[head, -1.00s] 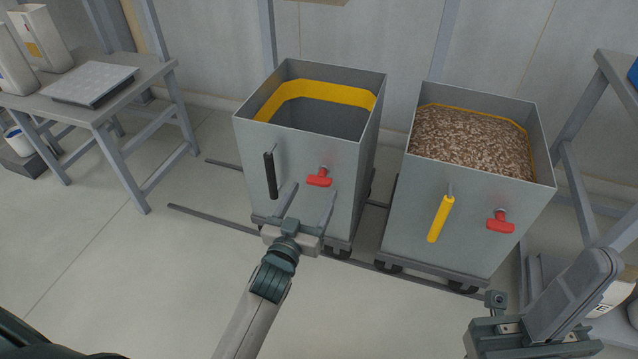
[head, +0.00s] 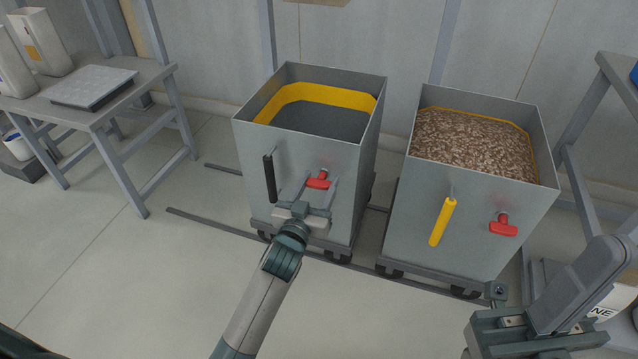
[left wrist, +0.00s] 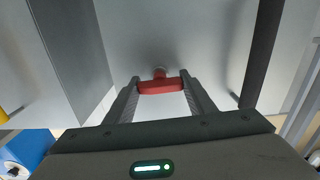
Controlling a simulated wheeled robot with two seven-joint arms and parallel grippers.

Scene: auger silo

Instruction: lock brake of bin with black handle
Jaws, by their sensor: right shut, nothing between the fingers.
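The grey bin with the black handle (head: 269,178) stands left of centre in the head view; its front wall (head: 345,215) faces me. A red brake knob (head: 318,181) with a crossbar sits right of the black handle. My left gripper (head: 320,183) is at this knob, one finger at each end of the crossbar. In the left wrist view the red crossbar (left wrist: 161,86) lies level between the fingertips, which appear to touch its ends. My right gripper (head: 610,255) is shut and empty at the lower right, away from the bins.
A second bin with a yellow handle (head: 442,222), its own red knob (head: 503,225) and brown granules (head: 470,140) stands to the right. Both bins rest on rails (head: 215,228). A table (head: 150,82) stands left, a rack (head: 585,130) right. The left floor is clear.

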